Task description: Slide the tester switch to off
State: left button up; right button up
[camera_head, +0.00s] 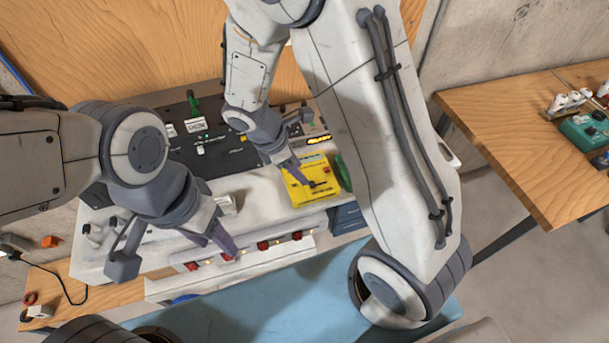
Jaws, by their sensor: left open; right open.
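The yellow tester (300,196) lies on the white bench top, right of the black panel. A small dark part shows on its face and may be the switch (321,185); its position is too small to read. My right gripper (304,147) is open above the tester's far side. One of its fingers reaches down over the tester's face, close to the dark part; I cannot tell whether they touch. My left gripper (175,252) is open and empty over the front left of the bench.
A black panel (190,150) with small lights and a green handle stands behind. A green object (343,173) is right beside the tester. Red switches (263,245) line the bench front. A blue mat (300,285) lies in front. A wooden table (520,150) stands at right.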

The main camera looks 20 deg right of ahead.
jog(key=shift+v, duration=2.25)
jog(key=s+a+r+m+y+b, duration=0.1)
jog(key=s+a+m+y+b, duration=0.1)
jog(key=s, duration=0.6)
jog(key=s+a+r+m+y+b, duration=0.1)
jog(key=s+a+m+y+b, duration=0.2)
jog(key=s+a+m, duration=0.3)
jog(key=s+m+b, duration=0.1)
jog(key=s+m, duration=0.1)
jog(key=s, duration=0.1)
jog(key=shift+s+r, duration=0.25)
